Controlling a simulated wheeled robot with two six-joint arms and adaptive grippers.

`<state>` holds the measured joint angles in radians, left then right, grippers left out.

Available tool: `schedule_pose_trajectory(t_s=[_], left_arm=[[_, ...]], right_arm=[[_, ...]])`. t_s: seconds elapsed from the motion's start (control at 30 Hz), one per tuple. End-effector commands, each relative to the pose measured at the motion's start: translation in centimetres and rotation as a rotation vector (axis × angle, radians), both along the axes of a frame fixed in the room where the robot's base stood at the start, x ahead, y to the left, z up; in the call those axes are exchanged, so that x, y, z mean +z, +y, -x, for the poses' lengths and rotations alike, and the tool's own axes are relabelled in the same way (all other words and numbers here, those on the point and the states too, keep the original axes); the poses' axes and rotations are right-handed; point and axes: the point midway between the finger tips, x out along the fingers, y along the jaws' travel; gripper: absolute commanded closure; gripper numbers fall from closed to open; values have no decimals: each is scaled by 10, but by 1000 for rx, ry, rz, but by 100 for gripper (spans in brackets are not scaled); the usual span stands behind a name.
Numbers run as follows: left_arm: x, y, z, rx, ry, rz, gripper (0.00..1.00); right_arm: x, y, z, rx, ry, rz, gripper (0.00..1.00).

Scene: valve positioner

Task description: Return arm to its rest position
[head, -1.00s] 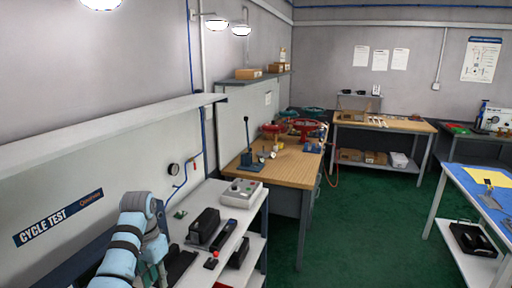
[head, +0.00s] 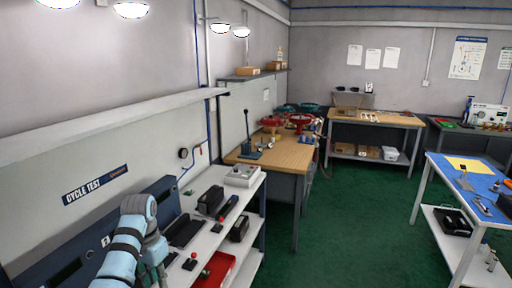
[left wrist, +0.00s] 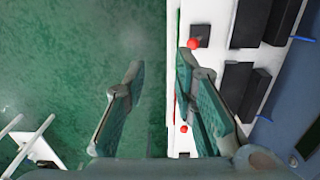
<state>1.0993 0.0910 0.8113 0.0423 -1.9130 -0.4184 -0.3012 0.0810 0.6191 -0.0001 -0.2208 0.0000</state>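My left arm, light blue with dark bands, rises at the lower left of the head view, bent at the elbow, beside the cycle test bench (head: 207,240). Its far end runs down to the bottom of the picture, where my left gripper is hard to make out. In the left wrist view my left gripper (left wrist: 158,70) shows two teal-padded fingers spread apart with nothing between them. Green floor lies beneath one finger, and the bench edge with a red-knobbed part (left wrist: 194,44) lies beneath the other. My right arm and gripper are not in view.
The bench holds black boxes (head: 211,200), a grey control box (head: 241,175) and a red tray (head: 216,270) on its lower shelf. A wooden workbench (head: 290,155) stands beyond. A blue-topped table (head: 470,182) is at right. Green floor (head: 345,220) between is clear.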

Motion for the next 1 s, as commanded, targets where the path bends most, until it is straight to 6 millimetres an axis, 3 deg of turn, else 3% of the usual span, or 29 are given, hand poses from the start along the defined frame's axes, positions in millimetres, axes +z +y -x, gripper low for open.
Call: schedule_pose_trajectory(t_s=[0.37,0.57,0.77,0.87,1.0], left_arm=[[-65,7,10,41,-4,-10,75],[-128,7,24,70,-10,-22,75],[-223,9,61,115,-20,-37,75],[-287,11,99,145,-27,-46,75],[-370,13,169,190,-43,-59,75]], right_arm=[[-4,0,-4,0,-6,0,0],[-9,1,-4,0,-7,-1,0],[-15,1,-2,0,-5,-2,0],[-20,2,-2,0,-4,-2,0],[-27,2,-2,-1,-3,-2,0]])
